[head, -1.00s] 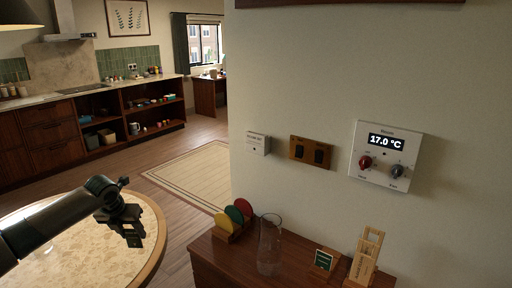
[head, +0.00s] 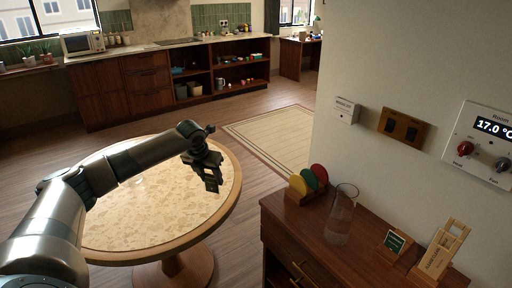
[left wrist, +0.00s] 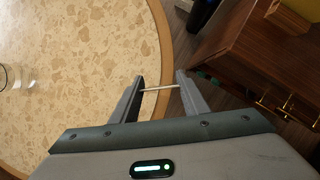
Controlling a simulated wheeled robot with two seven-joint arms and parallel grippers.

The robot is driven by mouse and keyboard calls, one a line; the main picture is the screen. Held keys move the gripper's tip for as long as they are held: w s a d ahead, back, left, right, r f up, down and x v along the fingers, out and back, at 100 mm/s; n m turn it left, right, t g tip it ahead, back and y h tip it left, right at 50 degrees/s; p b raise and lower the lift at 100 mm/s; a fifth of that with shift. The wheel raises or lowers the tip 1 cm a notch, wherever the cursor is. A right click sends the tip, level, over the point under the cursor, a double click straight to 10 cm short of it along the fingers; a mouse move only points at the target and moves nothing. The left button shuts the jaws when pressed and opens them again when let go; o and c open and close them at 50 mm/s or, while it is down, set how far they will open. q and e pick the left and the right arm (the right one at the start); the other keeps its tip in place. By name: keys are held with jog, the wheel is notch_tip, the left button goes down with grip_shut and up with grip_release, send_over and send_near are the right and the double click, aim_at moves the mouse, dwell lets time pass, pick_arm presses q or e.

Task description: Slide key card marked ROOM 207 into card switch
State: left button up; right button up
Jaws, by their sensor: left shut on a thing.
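My left gripper (head: 212,182) is over the right part of the round table in the head view. In the left wrist view its fingers (left wrist: 160,88) are shut on a thin pale thing seen edge-on, likely the key card (left wrist: 159,88); no marking on it can be read. A small white box (head: 346,111) on the wall, with a label too small to read, looks like the card switch. It is up and to the right of my left gripper, well apart from it. My right gripper is not in view.
A wooden cabinet (head: 340,262) below the switch bears a glass vase (head: 342,215), coloured discs in a holder (head: 308,182), a small green sign (head: 396,242) and a wooden rack (head: 437,255). Brown rocker switches (head: 401,127) and a thermostat (head: 481,145) are on the wall. The round table (head: 150,250) has free room.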

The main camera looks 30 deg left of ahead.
pick_arm(q)
jog(key=s+d+r+n+g+y+p, duration=0.25)
jog(key=d+n, duration=0.55)
jog(key=d, duration=0.5)
jog(key=s+d+r+n+g+y+p, duration=0.1)
jog(key=d+r+n+g, duration=0.15)
jog(key=d+n, duration=0.75)
jog(key=s+d+r+n+g+h+p, duration=0.1)
jog(key=s+d+r+n+h+p, duration=0.1)
jog(key=s+d+r+n, duration=0.2)
jog(key=s+d+r+n+g+h+p, duration=0.2)
jog(key=s+d+r+n, duration=0.3)
jog(key=s+d+n, duration=0.5)
jog(key=shift+s+d+n+g+h, duration=0.35)
jog(key=shift+s+d, duration=0.45)
jog(key=shift+s, duration=0.3)
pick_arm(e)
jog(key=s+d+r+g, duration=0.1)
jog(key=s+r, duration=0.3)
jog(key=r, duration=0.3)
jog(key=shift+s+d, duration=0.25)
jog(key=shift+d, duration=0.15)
